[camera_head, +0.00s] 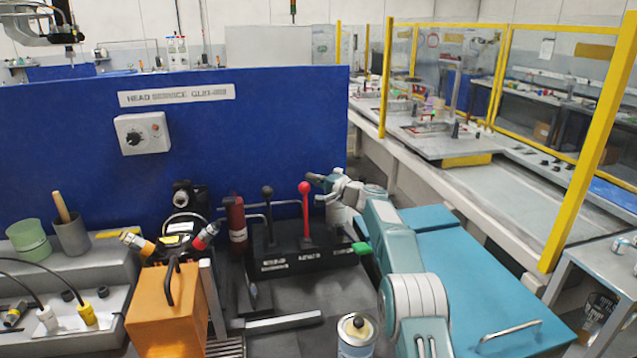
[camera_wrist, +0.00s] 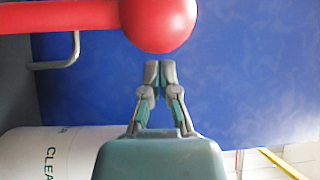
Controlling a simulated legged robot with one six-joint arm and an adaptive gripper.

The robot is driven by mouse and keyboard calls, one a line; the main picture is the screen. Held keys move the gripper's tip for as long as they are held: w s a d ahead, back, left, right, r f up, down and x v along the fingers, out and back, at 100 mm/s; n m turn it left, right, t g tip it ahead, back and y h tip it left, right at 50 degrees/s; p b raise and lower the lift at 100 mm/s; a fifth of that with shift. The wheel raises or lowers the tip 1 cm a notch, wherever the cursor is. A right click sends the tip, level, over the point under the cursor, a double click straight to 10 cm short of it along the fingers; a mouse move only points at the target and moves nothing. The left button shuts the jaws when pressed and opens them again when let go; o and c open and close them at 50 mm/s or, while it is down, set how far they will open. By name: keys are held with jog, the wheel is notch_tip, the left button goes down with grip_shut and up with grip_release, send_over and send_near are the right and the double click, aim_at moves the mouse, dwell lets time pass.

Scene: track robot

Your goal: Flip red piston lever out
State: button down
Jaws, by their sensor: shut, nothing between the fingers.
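The red piston lever (camera_head: 305,215) stands upright on a black lever block (camera_head: 290,260), with a round red knob (camera_head: 304,187) on top. My gripper (camera_head: 314,178) is beside the knob, on its right in the head view. In the wrist view the knob (camera_wrist: 160,25) and part of the red stem (camera_wrist: 60,16) fill the top. My gripper's fingers (camera_wrist: 160,68) are shut and empty, with their tips close to the knob. I cannot tell whether they touch it.
A black-knobbed lever (camera_head: 268,215) stands left of the red one. A red cylinder (camera_head: 236,220) is further left. A blue panel (camera_head: 250,130) rises behind, with a metal rail (camera_wrist: 60,62) near the stem. A white can (camera_head: 356,335) stands in front. A green-tipped part (camera_head: 361,248) is at the block's right.

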aim_at(305, 212)
jog(key=shift+s+a, duration=0.2)
jog(key=shift+s, duration=0.65)
jog(key=shift+s+a, duration=0.2)
jog(key=shift+s, duration=0.65)
jog(key=shift+s, duration=0.15)
